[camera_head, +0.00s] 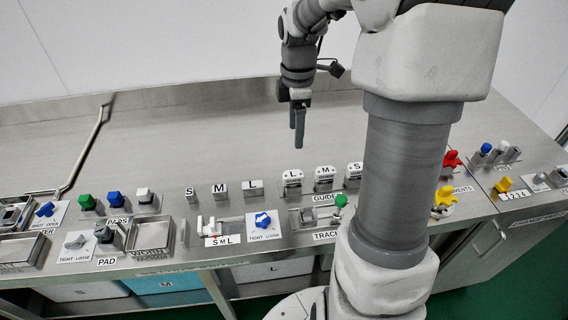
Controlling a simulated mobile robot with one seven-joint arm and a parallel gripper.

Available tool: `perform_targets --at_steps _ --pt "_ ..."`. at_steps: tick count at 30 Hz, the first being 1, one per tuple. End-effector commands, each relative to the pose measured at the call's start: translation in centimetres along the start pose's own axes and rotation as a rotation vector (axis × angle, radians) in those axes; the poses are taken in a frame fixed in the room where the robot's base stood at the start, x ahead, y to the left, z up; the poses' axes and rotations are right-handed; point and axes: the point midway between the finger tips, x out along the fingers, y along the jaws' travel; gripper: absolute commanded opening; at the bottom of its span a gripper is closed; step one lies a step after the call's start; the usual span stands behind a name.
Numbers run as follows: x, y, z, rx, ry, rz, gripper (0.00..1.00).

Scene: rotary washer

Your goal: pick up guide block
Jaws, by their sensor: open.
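Three white guide blocks stand in a row at the back of the "GUIDE" label in the head view. They are marked L (292,180), M (325,176) and S (354,174). Each has dark lettering on its front. My gripper (297,124) points down above the steel worktop, higher in the picture than the L block and apart from it. Its two fingers nearly overlap from this angle, with nothing seen between them. My arm covers part of the counter just right of the S block.
Metal blocks S, M, L (221,189) stand to the left. Green, blue and white pads (115,199) lie further left. A track fixture with a green knob (341,200) is in front of the guide blocks. A bent pipe (86,153) rises at left. The rear worktop (200,140) is clear.

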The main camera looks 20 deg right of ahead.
Motion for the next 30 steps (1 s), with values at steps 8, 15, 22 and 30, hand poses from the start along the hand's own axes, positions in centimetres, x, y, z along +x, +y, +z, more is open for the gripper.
perform_targets --at_steps 8,15,22,30 --pt "6.3 -0.1 -0.1 0.001 0.001 -0.004 0.72" --pt "10.3 0.0 -0.1 0.003 0.0 -0.002 0.72" --pt "11.8 0.0 -0.1 0.003 0.0 -0.001 0.72" --pt "15.7 0.4 -0.2 0.002 0.0 -0.002 0.72"
